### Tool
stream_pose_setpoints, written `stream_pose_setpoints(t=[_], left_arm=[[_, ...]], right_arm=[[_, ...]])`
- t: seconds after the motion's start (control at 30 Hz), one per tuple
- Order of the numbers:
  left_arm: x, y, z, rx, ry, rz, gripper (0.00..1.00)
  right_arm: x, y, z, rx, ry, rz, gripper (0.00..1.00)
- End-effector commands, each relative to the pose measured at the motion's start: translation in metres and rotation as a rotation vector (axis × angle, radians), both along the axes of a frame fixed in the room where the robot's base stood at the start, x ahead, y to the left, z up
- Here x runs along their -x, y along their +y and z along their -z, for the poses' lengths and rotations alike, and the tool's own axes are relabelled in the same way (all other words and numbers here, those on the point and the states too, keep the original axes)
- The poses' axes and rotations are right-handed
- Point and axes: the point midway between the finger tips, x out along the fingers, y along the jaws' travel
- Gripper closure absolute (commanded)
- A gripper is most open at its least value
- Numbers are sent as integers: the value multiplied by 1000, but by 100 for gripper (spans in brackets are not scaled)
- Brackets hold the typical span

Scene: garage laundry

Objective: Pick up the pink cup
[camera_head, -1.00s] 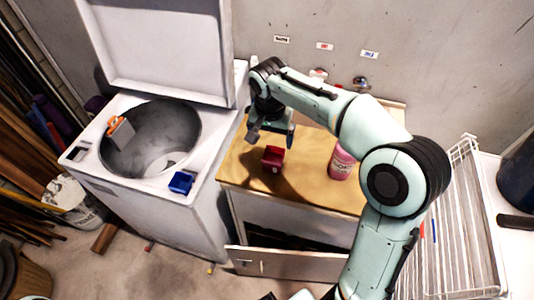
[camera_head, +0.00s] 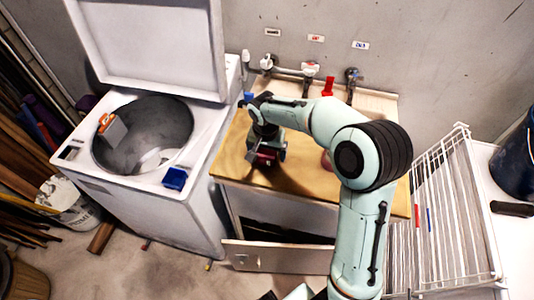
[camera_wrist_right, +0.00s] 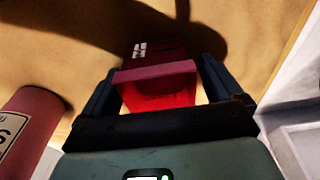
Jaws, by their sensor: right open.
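The cup is a small boxy red-pink cup (camera_head: 266,153) on the wooden counter top, partly hidden by my right gripper in the head view. In the right wrist view the cup (camera_wrist_right: 158,90) lies between the two fingers, with its pink rim and bright red inside facing the camera. My right gripper (camera_head: 265,162) is open around the cup, one finger on each side; it also shows in the right wrist view (camera_wrist_right: 157,72). I cannot tell whether the fingers touch it. My left gripper is not in view.
A pink bottle (camera_wrist_right: 32,125) stands beside the gripper, mostly hidden behind my arm in the head view. Taps (camera_head: 310,68) line the wall behind the counter (camera_head: 235,165). An open washer (camera_head: 205,135) with a blue box (camera_head: 175,178) is left; a white wire rack (camera_head: 445,215) is right.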

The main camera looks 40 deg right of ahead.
Motion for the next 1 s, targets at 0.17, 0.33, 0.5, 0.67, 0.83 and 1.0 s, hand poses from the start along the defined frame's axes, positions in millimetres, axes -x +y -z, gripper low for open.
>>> stream_pose_setpoints(t=[0.17,0.33,0.5,0.67,0.83,1.0], left_arm=[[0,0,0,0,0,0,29],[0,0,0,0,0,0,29],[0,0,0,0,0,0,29],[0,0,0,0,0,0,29],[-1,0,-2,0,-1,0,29],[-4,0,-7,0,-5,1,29]], right_arm=[[0,0,0,0,0,0,13],[0,0,0,0,0,0,61],[0,0,-1,0,0,0,61],[0,0,-3,-1,-1,0,61],[-1,1,-16,0,-4,0,61],[-2,1,-49,0,-6,-2,61]])
